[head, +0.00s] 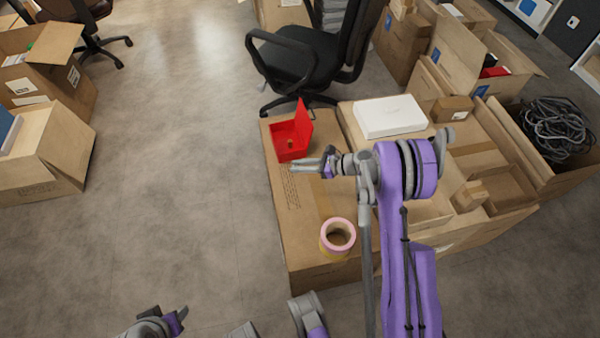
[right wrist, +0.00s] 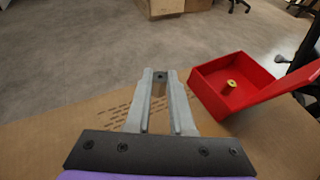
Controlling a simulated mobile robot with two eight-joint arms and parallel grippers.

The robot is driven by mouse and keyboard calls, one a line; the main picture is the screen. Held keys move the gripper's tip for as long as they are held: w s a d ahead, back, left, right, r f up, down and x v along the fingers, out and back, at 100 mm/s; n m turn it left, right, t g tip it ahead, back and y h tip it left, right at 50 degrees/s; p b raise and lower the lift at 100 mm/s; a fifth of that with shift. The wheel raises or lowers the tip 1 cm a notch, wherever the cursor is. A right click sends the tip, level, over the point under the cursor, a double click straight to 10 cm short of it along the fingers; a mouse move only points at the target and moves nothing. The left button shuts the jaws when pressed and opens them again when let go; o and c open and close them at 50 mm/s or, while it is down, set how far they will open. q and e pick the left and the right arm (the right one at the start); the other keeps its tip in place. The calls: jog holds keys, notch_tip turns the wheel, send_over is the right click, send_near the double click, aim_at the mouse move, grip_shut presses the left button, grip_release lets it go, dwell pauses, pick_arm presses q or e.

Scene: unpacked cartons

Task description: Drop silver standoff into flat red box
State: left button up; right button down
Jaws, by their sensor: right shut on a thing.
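The flat red box (head: 292,154) sits on a large carton in the head view with its lid raised at the right. It also shows at the right of the right wrist view (right wrist: 206,97). A small brass-coloured piece (right wrist: 231,84) stands inside it. My right gripper (head: 297,165) is just in front of the box. In the right wrist view its fingertips (right wrist: 160,77) are shut on a small grey piece with a dark hole, seemingly the silver standoff (right wrist: 160,75), left of the box and outside it. My left gripper (head: 180,316) is low in the head view; its jaw state is unclear.
A roll of tape (head: 338,235) lies on the same carton (head: 300,215), nearer me. A white box (head: 390,116) lies right of the red box. A black office chair (head: 300,55) stands behind. Open floor (head: 180,150) lies left.

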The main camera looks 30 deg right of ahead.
jog(key=shift+r, duration=1.1)
